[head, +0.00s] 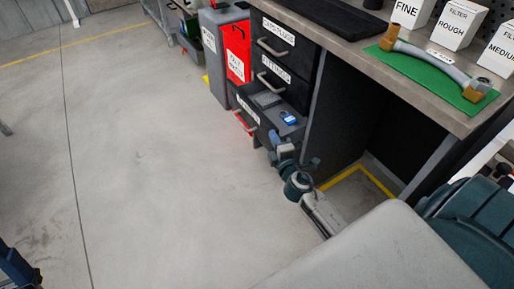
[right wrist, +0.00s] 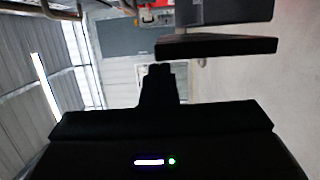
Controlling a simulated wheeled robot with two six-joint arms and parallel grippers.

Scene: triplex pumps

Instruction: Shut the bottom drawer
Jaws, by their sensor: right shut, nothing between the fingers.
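The bottom drawer (head: 245,117) of the dark cabinet is pulled out, with its handle and white label facing the floor area. Inside it lie grey flat pieces and a small blue item (head: 289,118). My right gripper (head: 273,138) is shut and empty, low beside the right end of the drawer front. In the head view I cannot tell whether it touches the drawer. The right gripper's shut fingers (right wrist: 160,78) also show in the right wrist view, with a dark slab (right wrist: 217,47) above and to their right. My left gripper cannot be made out.
The two upper drawers, including the one labelled FITTINGS (head: 273,75), look shut. A grey cabinet with a red panel (head: 236,52) stands left of them. The workbench (head: 345,45) overhangs an open bay on the right. The floor (head: 150,150) at left is clear.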

